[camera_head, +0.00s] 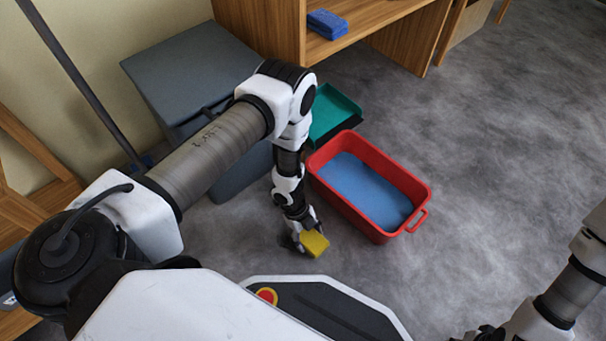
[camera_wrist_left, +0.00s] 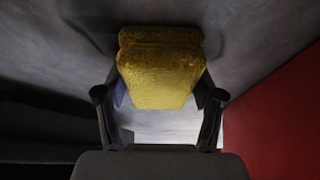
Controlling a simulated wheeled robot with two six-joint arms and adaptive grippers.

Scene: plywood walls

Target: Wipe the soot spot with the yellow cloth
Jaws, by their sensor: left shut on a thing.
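The yellow cloth (camera_head: 314,243) is a small folded block, held low near the grey floor in front of my base. My left gripper (camera_head: 301,236) is shut on it. In the left wrist view the cloth (camera_wrist_left: 160,68) sits between the two fingers of my left gripper (camera_wrist_left: 158,100). A dark smudge shows on the floor beside the cloth in that view; I cannot tell whether it is the soot spot or a shadow. My right arm shows at the lower right, and its gripper (camera_head: 484,334) is cut off by the bottom edge.
A red tub (camera_head: 418,185) with blue inside stands just right of the left gripper. Behind it lies a teal dustpan (camera_head: 336,112). A grey bin (camera_head: 190,70) stands at the wall beside a wooden shelf (camera_head: 282,25) holding blue cloths (camera_head: 327,24). Floor at right is clear.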

